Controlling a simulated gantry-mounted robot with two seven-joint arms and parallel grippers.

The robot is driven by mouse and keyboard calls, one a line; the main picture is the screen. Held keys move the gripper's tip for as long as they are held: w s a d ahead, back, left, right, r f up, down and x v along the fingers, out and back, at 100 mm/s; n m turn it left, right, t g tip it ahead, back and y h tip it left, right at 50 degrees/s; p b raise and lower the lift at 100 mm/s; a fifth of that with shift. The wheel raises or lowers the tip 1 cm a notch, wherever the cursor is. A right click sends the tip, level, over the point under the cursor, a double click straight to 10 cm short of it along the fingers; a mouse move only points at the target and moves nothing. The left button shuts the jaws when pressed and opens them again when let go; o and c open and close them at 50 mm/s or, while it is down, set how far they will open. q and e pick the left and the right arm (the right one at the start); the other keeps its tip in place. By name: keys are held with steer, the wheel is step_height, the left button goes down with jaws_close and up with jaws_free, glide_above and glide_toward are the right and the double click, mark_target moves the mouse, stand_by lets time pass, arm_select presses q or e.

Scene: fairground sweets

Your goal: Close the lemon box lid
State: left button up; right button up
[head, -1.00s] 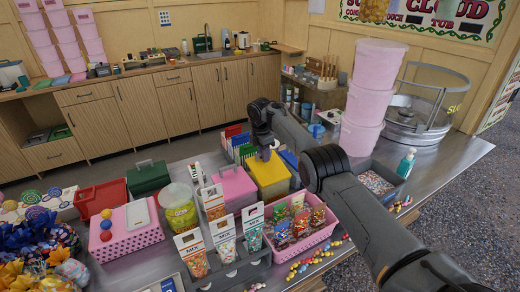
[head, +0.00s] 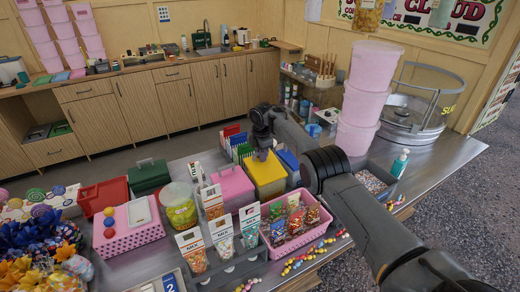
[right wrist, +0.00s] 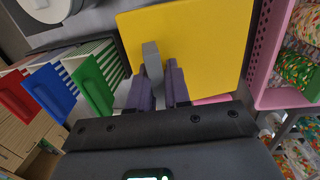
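The lemon box is the yellow box (head: 268,180) in the middle of the counter, between a pink box and a blue one. My right gripper (head: 263,154) is low over its top, its wrist hiding part of the far side. In the right wrist view the flat yellow lid (right wrist: 205,45) fills the upper middle, with a grey handle (right wrist: 152,62). The purple fingers of my right gripper (right wrist: 161,82) lie close on either side of the handle. Whether they press on it is unclear. How fully the lid sits on the box cannot be seen. My left gripper is not in view.
A pink basket (head: 292,240) of sweet bags stands close on the right front. The pink box (head: 232,187) is at the left, the blue box (head: 288,163) at the right. Upright red, blue and green panels (right wrist: 90,85) stand behind. Tall pink tubs (head: 362,100) rise at the right.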

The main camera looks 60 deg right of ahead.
steer(key=r+p, duration=0.2)
steer(key=r+t+p, duration=0.1)
steer(key=p, duration=0.1)
steer(key=shift+w+d+r, duration=0.1)
steer(key=shift+d+r, duration=0.15)
steer(key=shift+d, duration=0.05)
steer(key=shift+o, duration=1.3)
steer(key=r+p, duration=0.1)
steer(key=w+d+r+p, duration=0.1)
steer(key=r, duration=0.1)
steer(key=r+p, duration=0.1)
steer(key=r, duration=0.1)
steer(key=shift+w+d+r, duration=0.1)
steer(key=shift+w+d, duration=0.05)
steer(key=shift+w, duration=0.1)
steer(key=shift+s+a+f, duration=0.1)
steer(key=shift+a+f, duration=0.15)
steer(key=shift+a, duration=0.2)
steer(key=shift+s, duration=0.1)
